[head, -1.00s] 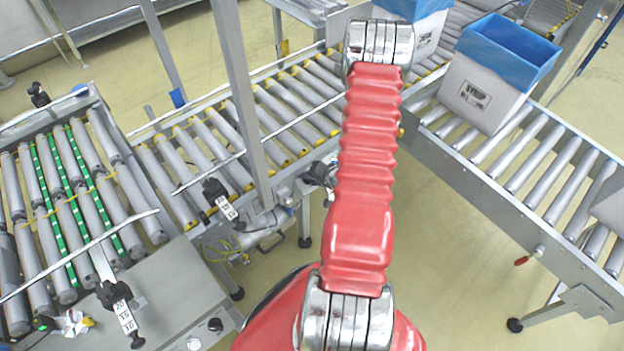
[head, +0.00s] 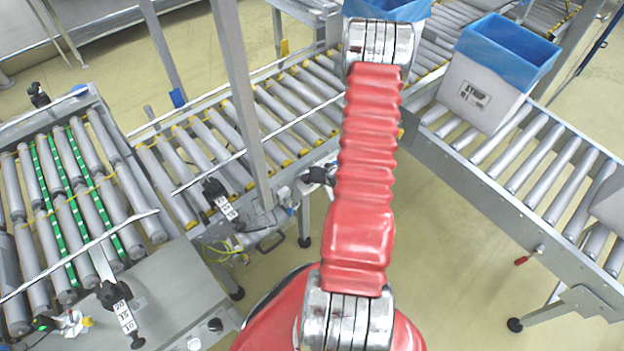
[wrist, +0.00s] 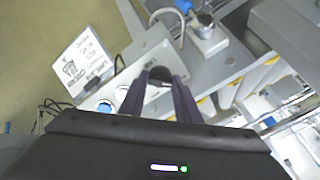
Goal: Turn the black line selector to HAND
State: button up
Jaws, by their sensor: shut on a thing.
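In the wrist view my gripper (wrist: 160,78) reaches onto a grey control panel. Its two dark fingers are closed on the black selector (wrist: 160,72), whose dark rounded top shows between the fingertips. The fingers hide most of the selector, so its pointer and the HAND marking cannot be read. In the head view my red arm stretches away toward the top, and the gripper and selector are hidden there.
In the head view a blue-lined white box (head: 490,75) stands on the right roller conveyor (head: 530,170).

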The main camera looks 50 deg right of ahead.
jog(key=o, duration=0.8)
jog(key=shift+s, duration=0.1)
jog(key=v, duration=1.3)
jog(key=shift+s+r, duration=0.2)
jog(key=shift+s, duration=0.05)
jog(key=shift+a, duration=0.1)
